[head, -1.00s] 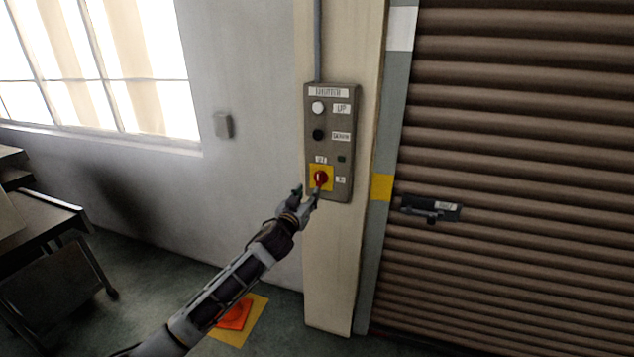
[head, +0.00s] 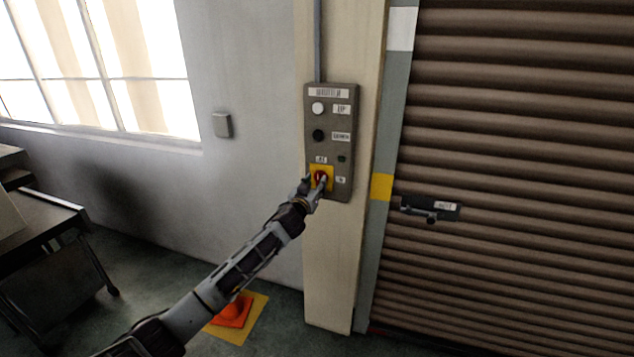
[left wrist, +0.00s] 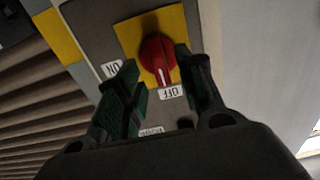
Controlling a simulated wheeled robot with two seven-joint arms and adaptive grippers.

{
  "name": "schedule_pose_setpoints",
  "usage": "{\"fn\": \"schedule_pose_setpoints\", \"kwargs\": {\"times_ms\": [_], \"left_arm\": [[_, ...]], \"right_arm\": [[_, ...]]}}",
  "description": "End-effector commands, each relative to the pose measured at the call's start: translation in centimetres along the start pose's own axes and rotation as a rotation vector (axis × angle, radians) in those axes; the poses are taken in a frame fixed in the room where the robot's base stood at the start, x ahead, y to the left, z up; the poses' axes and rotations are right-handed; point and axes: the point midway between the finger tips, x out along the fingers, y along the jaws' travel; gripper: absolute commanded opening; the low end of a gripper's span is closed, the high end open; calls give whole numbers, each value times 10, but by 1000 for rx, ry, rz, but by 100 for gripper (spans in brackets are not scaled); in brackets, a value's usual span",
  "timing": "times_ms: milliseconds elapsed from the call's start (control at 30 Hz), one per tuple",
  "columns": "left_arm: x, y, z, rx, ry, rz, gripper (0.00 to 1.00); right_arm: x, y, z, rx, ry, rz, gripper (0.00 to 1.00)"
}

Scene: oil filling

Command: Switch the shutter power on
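The shutter control panel (head: 331,120) is a grey box on a beige pillar. The red rotary power switch (head: 321,177) sits on a yellow plate near its bottom. In the left wrist view the red knob (left wrist: 157,60) has its white mark toward the OFF label (left wrist: 171,92); the ON label (left wrist: 112,69) is to its left. My left gripper (head: 316,185) is at the switch. In the left wrist view its two fingers (left wrist: 160,88) are apart, one on each side of the knob's lower part; contact cannot be told. My right gripper is not in view.
Above the switch are a white UP button (head: 318,108) and a black button (head: 318,135). The brown roller shutter (head: 520,120) with a latch (head: 431,209) is to the right.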

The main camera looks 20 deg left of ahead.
Motion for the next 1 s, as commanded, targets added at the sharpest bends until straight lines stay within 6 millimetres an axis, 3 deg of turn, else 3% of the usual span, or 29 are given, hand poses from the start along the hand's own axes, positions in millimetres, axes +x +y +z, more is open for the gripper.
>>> {"fn": "schedule_pose_setpoints", "kwargs": {"times_ms": [300, 733, 1000], "left_arm": [[18, 0, -1, 0, 1, 0, 38], [22, 0, 0, 0, -1, 0, 38], [22, 0, 0, 0, -1, 0, 5]], "right_arm": [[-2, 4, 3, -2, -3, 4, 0], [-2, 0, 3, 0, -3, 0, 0], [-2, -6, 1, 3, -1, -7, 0]]}}
